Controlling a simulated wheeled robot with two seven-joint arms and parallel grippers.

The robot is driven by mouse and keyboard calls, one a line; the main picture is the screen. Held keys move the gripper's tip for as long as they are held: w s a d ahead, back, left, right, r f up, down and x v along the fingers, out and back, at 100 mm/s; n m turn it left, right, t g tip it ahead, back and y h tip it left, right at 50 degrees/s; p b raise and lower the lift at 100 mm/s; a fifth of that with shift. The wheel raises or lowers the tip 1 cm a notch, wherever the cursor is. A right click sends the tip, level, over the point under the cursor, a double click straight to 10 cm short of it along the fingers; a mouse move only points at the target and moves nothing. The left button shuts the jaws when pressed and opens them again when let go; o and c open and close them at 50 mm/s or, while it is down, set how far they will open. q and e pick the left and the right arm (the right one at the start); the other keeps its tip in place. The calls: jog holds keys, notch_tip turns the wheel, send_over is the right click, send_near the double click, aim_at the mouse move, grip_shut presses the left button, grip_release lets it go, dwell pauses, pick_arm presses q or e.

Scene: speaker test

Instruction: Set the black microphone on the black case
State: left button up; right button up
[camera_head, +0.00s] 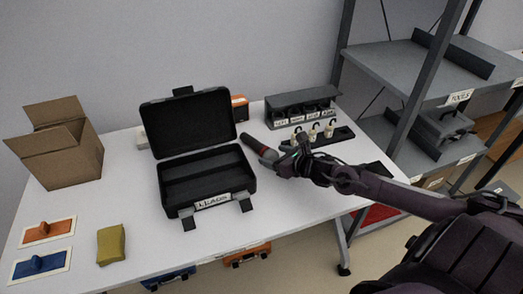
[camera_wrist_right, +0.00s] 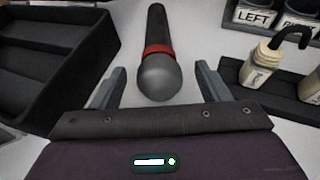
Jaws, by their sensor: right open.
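The black microphone (camera_head: 256,146) lies on the white table just right of the black case (camera_head: 176,211). It has a grey ball head and a red ring. In the right wrist view the microphone (camera_wrist_right: 158,62) points away from me, its head between the fingers. My right gripper (camera_head: 279,163) is open at the head end of the microphone; in the wrist view its two fingers (camera_wrist_right: 160,88) stand apart on either side, with gaps to the head. The case is open, its lid raised at the back, its tray empty; its edge (camera_wrist_right: 85,65) shows at left. My left gripper is not in view.
A holder with labelled slots (camera_head: 303,107) and a black rack of small white bottles (camera_head: 318,136) stand right of the microphone. A cardboard box (camera_head: 62,150), a yellow-green cloth (camera_head: 111,244) and orange and blue tools lie at left. The front middle of the table is clear.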

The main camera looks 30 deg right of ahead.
aim_at(258, 147)
jog(key=shift+x, duration=2.3)
jog(key=shift+s+f, duration=0.1)
jog(key=shift+c, duration=0.4)
jog(key=c, duration=1.2)
